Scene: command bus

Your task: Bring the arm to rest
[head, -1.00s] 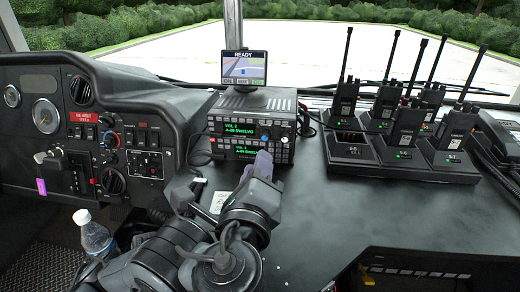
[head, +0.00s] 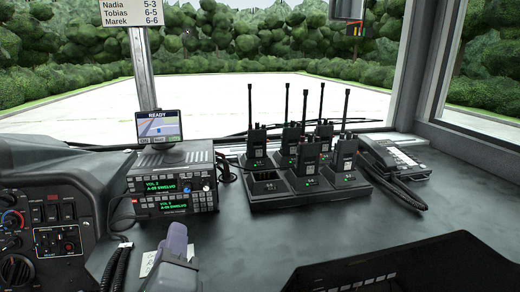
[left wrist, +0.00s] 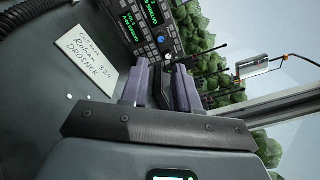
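My left gripper (head: 176,240) has purple fingers and shows at the bottom of the head view, just in front of the radio console (head: 172,188). It is apart from the console. In the left wrist view the two purple fingers of my left gripper (left wrist: 164,84) stand apart, with a gap between them. I see nothing held, though dark shapes show through the gap. The console's green-lit screens (left wrist: 132,24) are beyond the fingertips. My right gripper is in neither view.
A charger base (head: 312,194) holding several handheld radios stands right of the console, with one empty slot. A desk phone (head: 395,160) is farther right. A handwritten card (left wrist: 86,60) lies on the dashboard. A dark open bin (head: 400,265) is at the lower right. Bare dashboard lies between.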

